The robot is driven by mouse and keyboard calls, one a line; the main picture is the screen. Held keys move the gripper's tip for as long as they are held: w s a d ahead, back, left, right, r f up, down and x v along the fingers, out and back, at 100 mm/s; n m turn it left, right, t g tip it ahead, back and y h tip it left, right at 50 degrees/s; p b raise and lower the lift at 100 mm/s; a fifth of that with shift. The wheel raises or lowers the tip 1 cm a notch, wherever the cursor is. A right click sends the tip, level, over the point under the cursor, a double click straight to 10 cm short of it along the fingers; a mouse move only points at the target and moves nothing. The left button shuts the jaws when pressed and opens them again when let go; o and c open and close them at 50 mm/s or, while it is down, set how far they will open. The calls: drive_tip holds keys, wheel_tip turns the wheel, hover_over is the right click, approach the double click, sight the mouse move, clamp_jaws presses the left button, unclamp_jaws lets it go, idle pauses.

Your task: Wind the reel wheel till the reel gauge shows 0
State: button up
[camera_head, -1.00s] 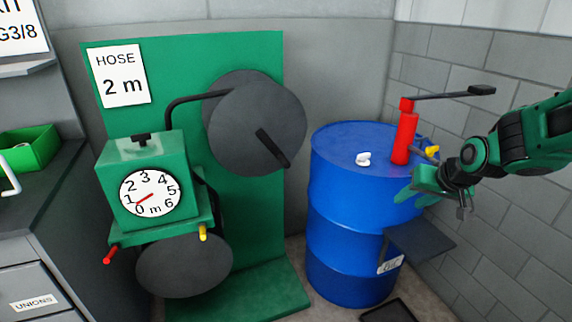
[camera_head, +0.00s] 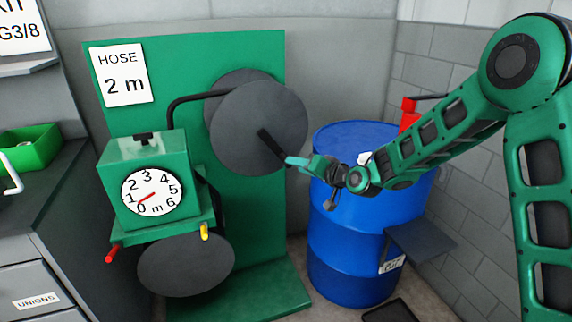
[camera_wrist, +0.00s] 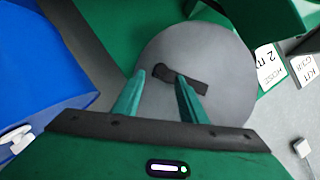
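The reel wheel (camera_head: 245,115) is a dark grey disc on the green back panel, with a black crank handle (camera_head: 268,143) slanting down to the right. It fills the middle of the wrist view (camera_wrist: 205,45), with the handle (camera_wrist: 185,78) in front. The reel gauge (camera_head: 153,191) is a white dial from 0 to 6; its red needle points between 0 and 1. My gripper (camera_head: 290,161) is at the handle's lower right end. In the wrist view its two fingers (camera_wrist: 161,76) are apart, with part of the handle seen between them. I cannot tell if they touch it.
A blue drum (camera_head: 350,240) stands right of the panel, bearing a red pump (camera_head: 409,112) partly hidden by my arm. A dark shelf (camera_head: 420,242) juts from the drum. A second dark disc (camera_head: 186,266) sits below the gauge box. A sign (camera_head: 122,75) reads "HOSE 2 m".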

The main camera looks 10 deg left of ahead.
drive_tip(key=x, duration=0.8)
drive_tip(key=shift+c, duration=0.6)
clamp_jaws()
